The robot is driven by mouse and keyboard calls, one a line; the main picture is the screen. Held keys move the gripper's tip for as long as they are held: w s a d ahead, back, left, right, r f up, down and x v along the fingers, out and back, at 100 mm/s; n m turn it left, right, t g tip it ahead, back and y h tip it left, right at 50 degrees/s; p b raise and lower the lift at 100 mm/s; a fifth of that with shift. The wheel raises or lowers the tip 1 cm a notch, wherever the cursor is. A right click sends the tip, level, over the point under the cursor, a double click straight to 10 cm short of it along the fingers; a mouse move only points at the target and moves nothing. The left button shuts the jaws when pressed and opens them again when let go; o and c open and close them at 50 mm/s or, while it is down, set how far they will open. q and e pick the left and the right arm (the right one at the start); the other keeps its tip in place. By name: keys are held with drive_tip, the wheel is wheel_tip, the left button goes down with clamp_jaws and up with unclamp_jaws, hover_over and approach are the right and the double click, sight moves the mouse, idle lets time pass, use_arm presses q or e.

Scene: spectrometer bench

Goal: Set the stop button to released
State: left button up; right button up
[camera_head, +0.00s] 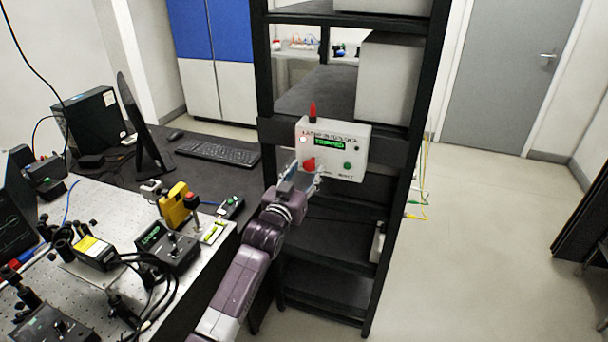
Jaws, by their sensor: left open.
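A white control box (356,141) is mounted on the front of the black rack. It has a lit green display (328,143), whose text looks like "TRIPPED". The red stop button (309,164) is at its lower left, and a green button (347,166) is to the right of it. My left gripper (306,178) is open and empty at the box's lower left, just below and in front of the red button. I cannot tell if its fingers touch the button. My right gripper is not in view.
The black rack (402,200) stands around the box, with shelves above and below. An optical bench (95,205) with instruments and cables is at left. A keyboard (218,152) and monitor are on the dark desk behind. The floor (480,240) at right is clear.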

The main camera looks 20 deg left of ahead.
use_arm(q)
drive_tip(key=shift+s, duration=0.15)
drive_tip(key=s, duration=1.2)
drive_tip(key=shift+a, duration=0.25)
drive_tip(key=shift+w, duration=0.1)
